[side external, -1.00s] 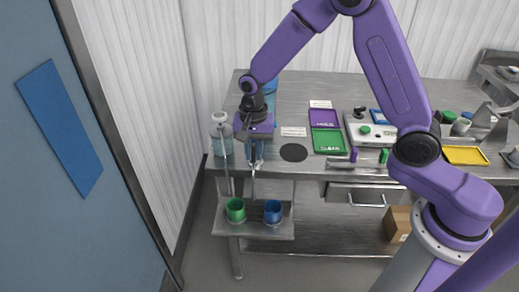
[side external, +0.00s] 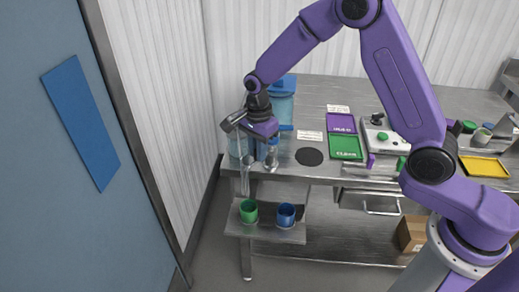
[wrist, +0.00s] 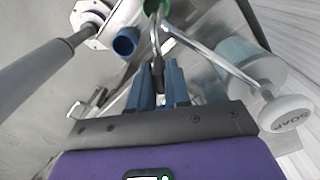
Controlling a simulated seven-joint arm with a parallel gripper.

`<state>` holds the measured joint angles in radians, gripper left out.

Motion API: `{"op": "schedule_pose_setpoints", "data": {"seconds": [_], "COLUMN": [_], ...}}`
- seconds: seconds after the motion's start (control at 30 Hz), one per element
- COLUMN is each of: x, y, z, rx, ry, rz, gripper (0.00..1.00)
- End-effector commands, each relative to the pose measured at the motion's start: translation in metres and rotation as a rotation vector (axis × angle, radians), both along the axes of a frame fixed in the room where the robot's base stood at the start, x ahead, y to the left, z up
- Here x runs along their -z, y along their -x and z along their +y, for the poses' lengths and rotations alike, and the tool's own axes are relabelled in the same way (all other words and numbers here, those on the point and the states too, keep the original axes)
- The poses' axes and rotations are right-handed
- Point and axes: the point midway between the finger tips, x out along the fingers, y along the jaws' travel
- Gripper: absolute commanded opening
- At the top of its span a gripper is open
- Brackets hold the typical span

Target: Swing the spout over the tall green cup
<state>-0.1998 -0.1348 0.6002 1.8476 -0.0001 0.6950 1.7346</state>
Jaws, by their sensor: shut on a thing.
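The green cup (side external: 248,211) stands on the low shelf at left, beside the blue cup (side external: 286,215). Both also show at the top of the wrist view, green (wrist: 154,6) and blue (wrist: 125,42). The thin metal spout (side external: 245,181) hangs down with its lower end above the green cup. My gripper (side external: 266,160) is at the bench's front left corner. In the wrist view its blue fingers (wrist: 158,86) are shut on the spout (wrist: 156,52), which runs from them toward the green cup. The exact height gap between spout end and cup is hard to tell.
A soap bottle (wrist: 246,66) with a white pump top stands close beside my gripper. A clear blue-lidded container (side external: 281,105) is behind it. Purple (side external: 341,123) and green (side external: 346,148) trays lie right on the bench. The dark disc (side external: 309,156) lies between.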

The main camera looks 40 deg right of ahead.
Motion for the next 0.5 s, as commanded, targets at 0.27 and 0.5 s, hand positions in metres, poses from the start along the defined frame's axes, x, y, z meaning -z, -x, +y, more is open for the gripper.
{"op": "schedule_pose_setpoints", "data": {"seconds": [0.27,0.5], "x": [-0.0013,-0.0013], "y": [-0.0021,-0.0025], "z": [-0.0003,-0.0004], "rx": [0.017,0.018], "ry": [-0.002,-0.003], "rz": [-0.005,-0.006], "gripper": [0.0,0.37]}}
